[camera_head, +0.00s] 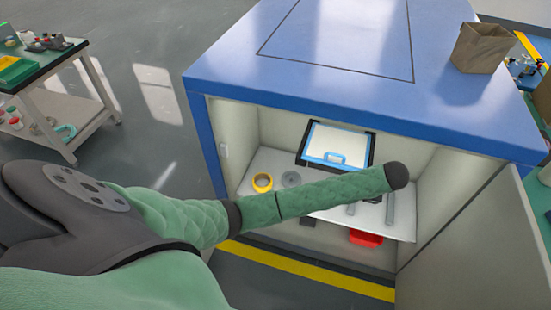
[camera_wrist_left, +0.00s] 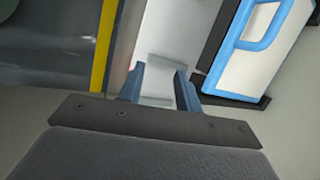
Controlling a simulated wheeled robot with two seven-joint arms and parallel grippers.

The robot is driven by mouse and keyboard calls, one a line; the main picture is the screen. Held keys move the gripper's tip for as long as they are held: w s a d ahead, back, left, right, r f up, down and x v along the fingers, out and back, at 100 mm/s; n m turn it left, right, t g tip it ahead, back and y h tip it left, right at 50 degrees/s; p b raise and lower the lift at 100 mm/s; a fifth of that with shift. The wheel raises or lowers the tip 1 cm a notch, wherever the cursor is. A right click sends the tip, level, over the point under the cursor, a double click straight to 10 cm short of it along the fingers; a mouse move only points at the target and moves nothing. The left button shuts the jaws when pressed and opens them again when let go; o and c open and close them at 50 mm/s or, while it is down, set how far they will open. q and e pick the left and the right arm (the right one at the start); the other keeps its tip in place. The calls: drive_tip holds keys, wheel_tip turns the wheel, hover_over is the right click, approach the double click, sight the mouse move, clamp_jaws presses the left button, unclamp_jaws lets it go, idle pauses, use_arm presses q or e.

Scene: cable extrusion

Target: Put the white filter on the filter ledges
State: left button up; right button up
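The white filter (camera_head: 338,142) has a blue edge and a blue handle. It sits tilted at the back of the open cabinet, inside a black frame that may be the filter ledges (camera_head: 371,150). In the left wrist view the filter (camera_wrist_left: 262,50) is at upper right, with black bars (camera_wrist_left: 216,36) along its sides. My left gripper (camera_wrist_left: 160,72) is open beside the filter, apart from it. A pale grey piece (camera_wrist_left: 160,98) shows between its fingers; I cannot tell whether they touch it. In the head view my left arm crosses the cabinet opening, and its fingers are not visible. My right gripper is not in view.
A yellow tape roll (camera_head: 262,182) and a grey ring (camera_head: 291,179) lie on the shelf (camera_head: 404,227) left of the arm. A grey bar (camera_head: 390,210) lies on the right. A red bin (camera_head: 366,238) is below. The cabinet door (camera_head: 480,250) stands open at right.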

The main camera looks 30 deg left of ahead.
use_arm(q)
drive_tip(key=s+f+n+h, duration=0.4)
drive_tip(key=s+f+n, duration=0.1)
drive_tip(key=s+f, duration=1.45)
drive_tip(key=s+a+f+n, duration=0.2)
drive_tip(key=s+f, duration=0.2)
drive_tip(key=s, duration=0.3)
drive_tip(key=s+a+f+n, duration=0.2)
drive_tip(key=s+f, duration=0.3)
drive_tip(key=s, duration=0.3)
drive_tip(key=s+a+f+n+g, duration=0.1)
drive_tip(key=s+a+f, duration=0.3)
drive_tip(key=s, duration=0.4)
drive_tip(key=shift+s+a+f+n+h, duration=0.15)
drive_tip(key=shift+a+f+n+h, duration=0.1)
drive_tip(key=shift+f+n+h, duration=0.2)
